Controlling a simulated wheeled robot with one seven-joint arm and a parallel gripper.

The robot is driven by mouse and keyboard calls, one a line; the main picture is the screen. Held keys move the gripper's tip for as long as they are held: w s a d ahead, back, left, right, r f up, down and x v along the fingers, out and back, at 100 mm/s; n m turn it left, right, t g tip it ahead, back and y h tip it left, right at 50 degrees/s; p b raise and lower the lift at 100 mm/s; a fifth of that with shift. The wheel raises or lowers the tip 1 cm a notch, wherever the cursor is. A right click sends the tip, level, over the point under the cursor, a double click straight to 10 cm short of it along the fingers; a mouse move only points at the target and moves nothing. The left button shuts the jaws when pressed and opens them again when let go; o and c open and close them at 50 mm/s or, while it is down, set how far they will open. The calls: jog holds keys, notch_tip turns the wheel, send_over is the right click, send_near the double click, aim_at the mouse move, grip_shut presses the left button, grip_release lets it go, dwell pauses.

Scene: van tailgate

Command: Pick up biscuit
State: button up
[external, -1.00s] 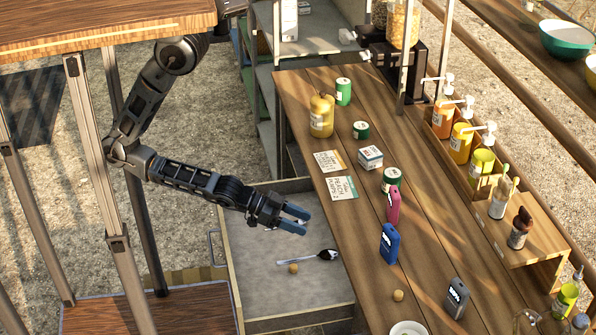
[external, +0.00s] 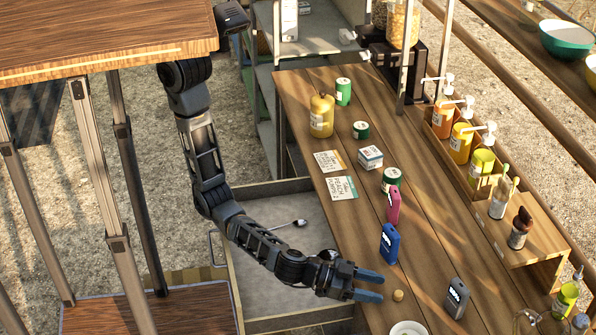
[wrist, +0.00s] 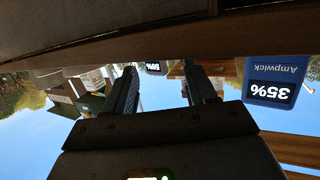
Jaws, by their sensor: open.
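A small round tan biscuit (external: 398,295) lies on the wooden table (external: 440,262) near its front left edge. My gripper (external: 382,287) is open and empty, with its blue fingers pointing right toward this biscuit from just left of it. Its height above the table is hard to tell. In the wrist view, my gripper (wrist: 160,85) has its fingers apart, and I cannot make out the biscuit. A second similar piece seen earlier in the open drawer (external: 300,210) is hidden behind my arm.
A blue device (external: 388,243) stands just behind the fingers and also shows in the wrist view (wrist: 275,82). A grey device (external: 456,298) stands right of the biscuit. A white bowl (external: 408,328) is in front.

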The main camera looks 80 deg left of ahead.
aim_at(392, 298)
jog(key=shift+x, duration=2.75)
jog(key=shift+f, duration=0.1)
jog(key=shift+c, duration=0.2)
grip_shut()
